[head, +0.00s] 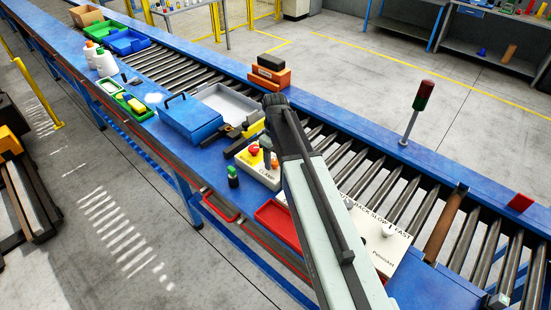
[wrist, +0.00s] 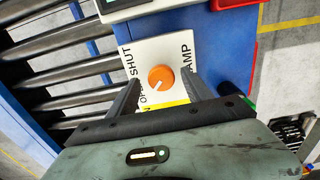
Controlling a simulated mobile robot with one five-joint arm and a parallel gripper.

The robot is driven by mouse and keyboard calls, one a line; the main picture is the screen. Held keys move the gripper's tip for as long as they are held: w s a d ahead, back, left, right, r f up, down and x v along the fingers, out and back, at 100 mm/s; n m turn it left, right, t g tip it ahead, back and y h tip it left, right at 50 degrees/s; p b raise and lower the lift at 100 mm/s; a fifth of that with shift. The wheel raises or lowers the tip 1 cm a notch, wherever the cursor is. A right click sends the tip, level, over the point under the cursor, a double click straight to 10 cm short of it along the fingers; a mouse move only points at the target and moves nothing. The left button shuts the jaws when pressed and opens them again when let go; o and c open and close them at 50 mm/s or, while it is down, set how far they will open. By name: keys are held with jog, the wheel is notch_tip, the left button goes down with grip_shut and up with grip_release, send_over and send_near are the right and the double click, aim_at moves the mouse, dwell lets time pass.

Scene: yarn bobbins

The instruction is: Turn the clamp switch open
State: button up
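The clamp switch is an orange round knob (wrist: 160,78) on a white panel (wrist: 172,50) lettered OPEN, SHUT and, partly covered, "AMP". A short pale mark on the knob points to the lower left in the wrist view, roughly toward the OPEN lettering. My gripper (wrist: 163,84) is open, one finger on each side of the knob. I cannot tell whether either finger touches it. In the head view my gripper (head: 269,154) points down over the panel (head: 262,178), near the orange knob (head: 275,164).
A red button (head: 254,150) on yellow sits beside the knob. A green-capped dark bottle (head: 233,176), a blue box (head: 190,120) and a red tray (head: 277,219) are close by. Another white panel (head: 375,245) has a pale knob. Rollers (head: 345,160) run behind.

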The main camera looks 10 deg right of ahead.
aim_at(275, 161)
jog(key=shift+s, duration=0.1)
notch_tip(275, 161, up, 8)
jog(key=p, duration=0.8)
jog(key=shift+f, duration=0.1)
jog(key=shift+f, duration=0.1)
